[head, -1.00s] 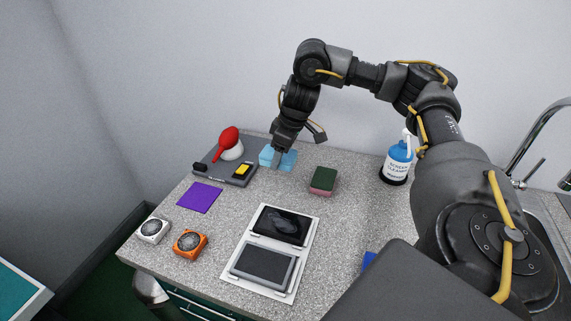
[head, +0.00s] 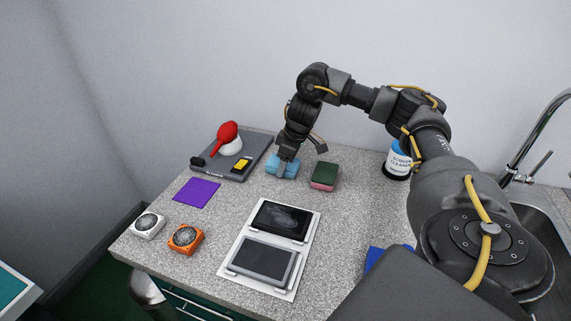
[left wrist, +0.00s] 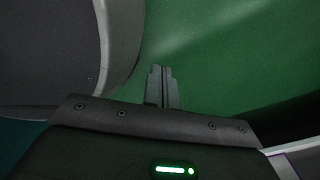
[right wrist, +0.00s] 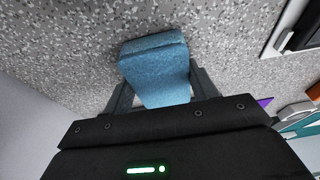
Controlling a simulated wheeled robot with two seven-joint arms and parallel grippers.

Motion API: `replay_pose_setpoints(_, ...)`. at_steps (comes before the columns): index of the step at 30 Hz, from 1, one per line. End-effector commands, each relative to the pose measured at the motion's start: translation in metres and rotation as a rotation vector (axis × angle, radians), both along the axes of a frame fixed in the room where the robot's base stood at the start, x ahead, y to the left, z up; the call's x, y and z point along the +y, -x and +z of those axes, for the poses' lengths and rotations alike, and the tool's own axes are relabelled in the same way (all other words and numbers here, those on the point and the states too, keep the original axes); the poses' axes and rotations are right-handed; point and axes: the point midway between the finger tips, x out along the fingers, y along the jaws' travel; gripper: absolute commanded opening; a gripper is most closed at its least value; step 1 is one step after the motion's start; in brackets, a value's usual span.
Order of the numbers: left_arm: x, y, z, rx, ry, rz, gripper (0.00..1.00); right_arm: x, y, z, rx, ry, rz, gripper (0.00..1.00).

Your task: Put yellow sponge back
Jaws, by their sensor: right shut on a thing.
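No yellow sponge can be made out. A light blue sponge (head: 289,171) is at the back of the counter, between the grey tray and a green-and-pink sponge (head: 325,176). My right gripper (head: 283,170) is shut on the blue sponge from above. The right wrist view shows the blue sponge (right wrist: 155,70) between the two fingers; I cannot tell whether it touches the counter. A small yellow block with a black part (head: 241,164) lies on the grey tray. My left gripper (left wrist: 162,86) shows in the left wrist view with its fingers together and empty, over green floor.
The grey tray (head: 258,150) also holds a red-and-white item (head: 228,138). A purple cloth (head: 197,193), white and orange boxes (head: 185,239), a white panel with two dark devices (head: 232,276) and a screen cleaner bottle (head: 398,163) stand around. A sink is at right.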

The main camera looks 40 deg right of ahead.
Motion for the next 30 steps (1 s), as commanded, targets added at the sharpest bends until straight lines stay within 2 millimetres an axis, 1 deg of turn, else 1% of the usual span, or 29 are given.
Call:
replay_pose_setpoints(7,-0.005,0.002,0.001,0.002,0.006,0.001,0.0,0.0,0.0,-0.003,0.001,0.0,0.0,0.4)
replay_pose_setpoints(8,-0.006,0.002,0.001,0.002,0.007,0.002,0.0,0.0,0.0,-0.003,0.0,0.0,0.0,0.59)
replay_pose_setpoints(12,-0.009,0.003,0.001,0.003,0.011,0.003,0.0,0.0,0.0,-0.003,0.0,0.0,0.0,0.78)
replay_pose_setpoints(13,-0.009,0.003,0.001,0.003,0.011,0.003,0.0,0.0,0.0,-0.003,0.0,0.0,0.0,0.8)
replay_pose_setpoints(20,-0.01,0.003,0.0,0.004,0.012,0.003,0.0,0.0,0.0,-0.003,0.0,0.0,0.0,0.8)
replay_pose_setpoints(23,-0.01,0.003,0.0,0.004,0.012,0.003,0.0,0.0,0.0,0.0,-0.001,0.0,0.0,0.8)
replay_pose_setpoints(26,-0.01,0.003,0.007,0.004,0.012,0.002,0.0,-0.001,0.002,0.015,-0.003,0.002,-0.001,0.8)
replay_pose_setpoints(30,-0.012,0.006,0.021,0.008,0.016,0.003,0.0,-0.005,0.008,0.045,-0.005,0.002,0.0,0.8)
